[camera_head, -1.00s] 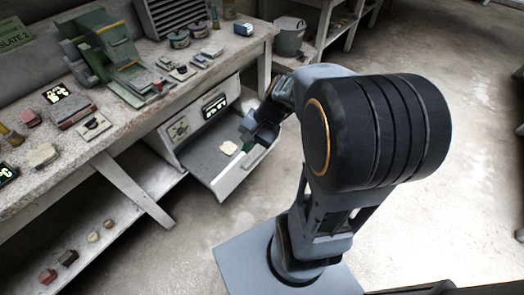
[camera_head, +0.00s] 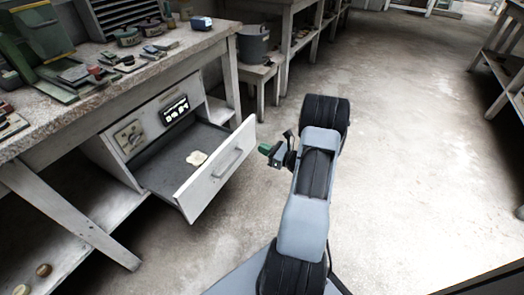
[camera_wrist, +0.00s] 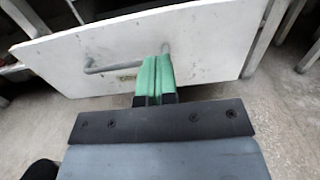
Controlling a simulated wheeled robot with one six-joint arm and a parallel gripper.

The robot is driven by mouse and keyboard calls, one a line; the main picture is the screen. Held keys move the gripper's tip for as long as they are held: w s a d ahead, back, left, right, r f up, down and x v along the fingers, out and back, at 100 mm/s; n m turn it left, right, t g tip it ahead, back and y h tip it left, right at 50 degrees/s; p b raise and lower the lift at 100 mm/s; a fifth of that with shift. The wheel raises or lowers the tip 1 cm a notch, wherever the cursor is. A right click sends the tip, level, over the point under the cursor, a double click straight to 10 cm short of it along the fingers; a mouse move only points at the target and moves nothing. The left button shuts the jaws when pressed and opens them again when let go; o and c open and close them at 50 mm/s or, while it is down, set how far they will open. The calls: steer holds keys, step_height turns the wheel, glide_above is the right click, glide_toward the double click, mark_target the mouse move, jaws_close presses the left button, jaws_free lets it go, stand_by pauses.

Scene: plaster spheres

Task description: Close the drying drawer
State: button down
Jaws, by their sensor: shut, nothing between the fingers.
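The drying drawer (camera_head: 217,170) is pulled out from the cabinet under the workbench. I cannot tell whether the tips touch the panel.
The stone-topped workbench (camera_head: 75,100) above the drawer carries several tools and pots. A grey bucket (camera_head: 253,45) stands on a low stand at the back. The floor (camera_head: 420,130) to the right is clear.

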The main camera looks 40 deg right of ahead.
mark_target(235, 137)
steer(key=b+x, duration=0.2)
steer(key=x, duration=0.7)
steer(key=shift+w+a+b, duration=0.25)
steer(key=shift+w+b, duration=0.1)
steer(key=shift+b, duration=0.05)
steer(key=shift+w+a, duration=0.25)
steer(key=shift+w, duration=0.3)
